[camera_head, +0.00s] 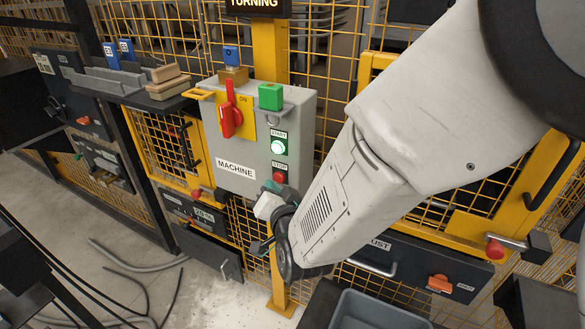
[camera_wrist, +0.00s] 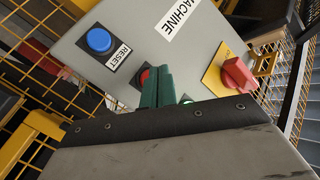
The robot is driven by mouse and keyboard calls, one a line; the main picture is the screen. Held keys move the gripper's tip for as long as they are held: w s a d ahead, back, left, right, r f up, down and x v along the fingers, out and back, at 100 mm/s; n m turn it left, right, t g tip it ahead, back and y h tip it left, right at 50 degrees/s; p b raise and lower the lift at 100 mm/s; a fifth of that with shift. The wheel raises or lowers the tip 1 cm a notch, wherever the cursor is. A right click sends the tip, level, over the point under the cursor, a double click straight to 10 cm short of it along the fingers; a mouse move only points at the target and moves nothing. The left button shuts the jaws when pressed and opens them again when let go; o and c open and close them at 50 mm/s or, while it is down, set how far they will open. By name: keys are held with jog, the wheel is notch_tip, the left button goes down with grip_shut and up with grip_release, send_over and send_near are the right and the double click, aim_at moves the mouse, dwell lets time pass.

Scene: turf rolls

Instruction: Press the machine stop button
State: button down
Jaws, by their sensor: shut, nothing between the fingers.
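The grey machine control box (camera_head: 255,118) hangs on the yellow fence. Its red stop button (camera_head: 279,177) sits below the lit green start button (camera_head: 278,147), under a STOP label. In the wrist view the red stop button (camera_wrist: 144,78) shows beside my dark green fingertips, which partly cover it. My gripper (camera_head: 271,187) is shut and empty, with its fingertips at the lower right of the box, close by the stop button. I cannot tell whether they touch it. In the wrist view my gripper (camera_wrist: 156,72) points at the panel, and the start button (camera_wrist: 185,99) is mostly hidden.
A red rotary switch (camera_head: 230,110) on a yellow plate sticks out from the box. A blue RESET button (camera_wrist: 99,40) is close to the stop button. Yellow mesh fencing surrounds the box.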

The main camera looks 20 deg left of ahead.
jog(key=shift+w, duration=0.1)
dwell(0.6)
jog(key=shift+w, duration=0.3)
jog(key=shift+w+d, duration=0.1)
jog(key=shift+w, duration=0.35)
dwell(0.5)
jog(key=shift+s, duration=0.85)
jog(key=shift+s+a, duration=0.15)
jog(key=shift+s, duration=1.15)
jog(key=shift+s+a, duration=0.15)
jog(key=shift+s, duration=1.1)
